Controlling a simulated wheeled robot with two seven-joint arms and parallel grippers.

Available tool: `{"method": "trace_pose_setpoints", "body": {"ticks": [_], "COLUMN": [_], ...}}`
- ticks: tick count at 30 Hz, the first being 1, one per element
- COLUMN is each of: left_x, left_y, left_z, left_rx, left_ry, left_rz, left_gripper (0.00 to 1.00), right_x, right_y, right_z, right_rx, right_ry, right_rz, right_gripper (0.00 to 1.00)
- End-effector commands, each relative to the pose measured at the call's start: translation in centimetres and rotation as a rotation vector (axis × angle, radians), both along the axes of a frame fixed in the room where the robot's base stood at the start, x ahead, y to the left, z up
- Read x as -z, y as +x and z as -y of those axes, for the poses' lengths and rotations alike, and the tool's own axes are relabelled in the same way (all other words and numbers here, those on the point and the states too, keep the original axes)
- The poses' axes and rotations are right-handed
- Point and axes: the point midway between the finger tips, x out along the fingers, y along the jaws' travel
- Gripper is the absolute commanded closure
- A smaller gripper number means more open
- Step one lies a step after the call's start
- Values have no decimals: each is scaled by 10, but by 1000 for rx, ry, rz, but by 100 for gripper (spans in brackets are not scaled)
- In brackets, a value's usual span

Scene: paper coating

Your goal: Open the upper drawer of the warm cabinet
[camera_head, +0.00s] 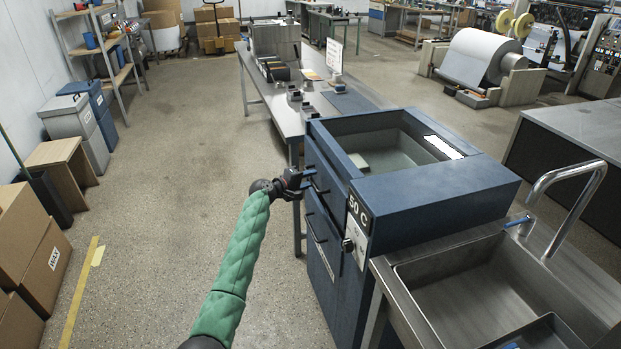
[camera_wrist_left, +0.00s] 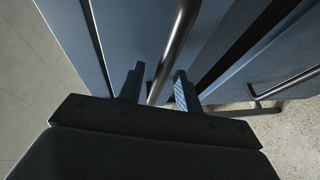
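The warm cabinet (camera_head: 435,195) is a dark blue box marked 50 C, with an open-topped basin. Its upper drawer (camera_head: 324,164) is on the left-facing side; I cannot tell if it stands slightly out. My left gripper (camera_head: 308,179) is at this drawer's handle. In the left wrist view, the metal bar handle (camera_wrist_left: 178,38) runs between the two fingers of the left gripper (camera_wrist_left: 158,88), with a visible gap beside the right finger, so it looks open around the bar. In the head view the gripper partly hides the handle. My right gripper is not in view.
A lower drawer with a bar handle (camera_head: 314,228) is below. A steel sink (camera_head: 470,290) with a tap (camera_head: 565,205) adjoins the cabinet's near side. A metal table (camera_head: 285,112) stands behind it. The floor (camera_head: 190,190) left of the cabinet is clear, with boxes (camera_head: 50,262) farther left.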

Motion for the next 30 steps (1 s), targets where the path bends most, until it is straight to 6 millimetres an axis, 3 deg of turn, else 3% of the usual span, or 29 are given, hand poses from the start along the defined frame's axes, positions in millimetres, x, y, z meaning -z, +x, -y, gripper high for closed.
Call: {"method": "trace_pose_setpoints", "body": {"ticks": [12, 13, 18, 30], "left_x": [3, 3, 3, 4], "left_y": [6, 6, 6, 3], "left_z": [7, 7, 7, -2], "left_rx": [0, 0, 0, 0], "left_ry": [1, 2, 2, 2], "left_rz": [-1, -1, -1, -1], "left_gripper": [66, 68, 100, 100], "right_x": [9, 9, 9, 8], "right_y": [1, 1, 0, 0], "right_z": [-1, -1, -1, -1], "right_rx": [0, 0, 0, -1], "right_ry": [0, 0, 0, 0], "right_rz": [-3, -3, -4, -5], "right_gripper": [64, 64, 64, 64]}}
